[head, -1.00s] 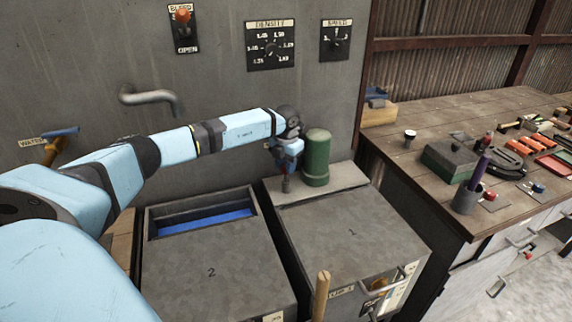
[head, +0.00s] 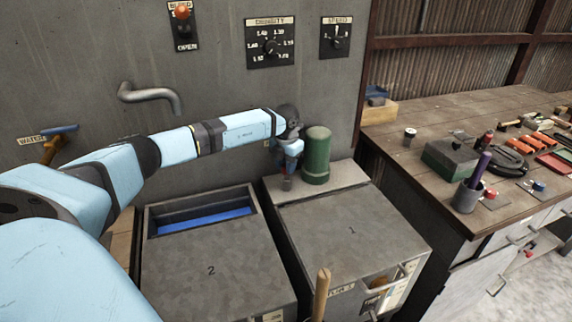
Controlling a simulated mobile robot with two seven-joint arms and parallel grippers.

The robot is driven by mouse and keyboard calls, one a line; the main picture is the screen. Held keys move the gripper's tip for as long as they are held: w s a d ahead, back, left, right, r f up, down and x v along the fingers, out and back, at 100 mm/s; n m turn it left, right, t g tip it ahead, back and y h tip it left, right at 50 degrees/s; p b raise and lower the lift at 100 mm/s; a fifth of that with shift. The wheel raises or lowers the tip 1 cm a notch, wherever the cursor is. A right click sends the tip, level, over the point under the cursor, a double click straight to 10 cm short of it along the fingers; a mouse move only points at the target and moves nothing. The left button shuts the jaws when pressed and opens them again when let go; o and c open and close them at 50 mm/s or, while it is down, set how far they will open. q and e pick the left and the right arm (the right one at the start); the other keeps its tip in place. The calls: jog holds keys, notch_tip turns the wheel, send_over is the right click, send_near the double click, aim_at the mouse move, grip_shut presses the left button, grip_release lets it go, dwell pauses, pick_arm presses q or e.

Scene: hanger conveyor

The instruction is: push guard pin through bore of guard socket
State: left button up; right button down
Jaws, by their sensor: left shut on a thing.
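My left gripper (head: 287,184) points down at the back left corner of box 1, just left of the green cylinder (head: 316,156). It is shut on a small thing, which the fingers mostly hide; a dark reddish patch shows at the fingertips. I cannot tell the guard pin, the guard socket or its bore apart at this size, nor whether the pin is in the bore. My right gripper is out of view.
Box 1 (head: 352,240) and box 2 (head: 208,268) stand side by side; box 2 has an open slot with blue inside. A wooden handle (head: 321,292) rises in front. A cluttered workbench (head: 425,130) is at right. A pipe spout (head: 150,95) juts from the wall.

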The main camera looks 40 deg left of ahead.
pick_arm(q)
jog(key=shift+f+b, duration=0.35)
jog(key=shift+f, duration=0.35)
jog(key=o, duration=0.6)
jog(key=shift+o, duration=0.2)
jog(key=o, duration=0.6)
notch_tip(320, 180, up, 14)
jog(key=shift+f+b, duration=0.1)
jog(key=shift+b, duration=0.2)
dwell(0.4)
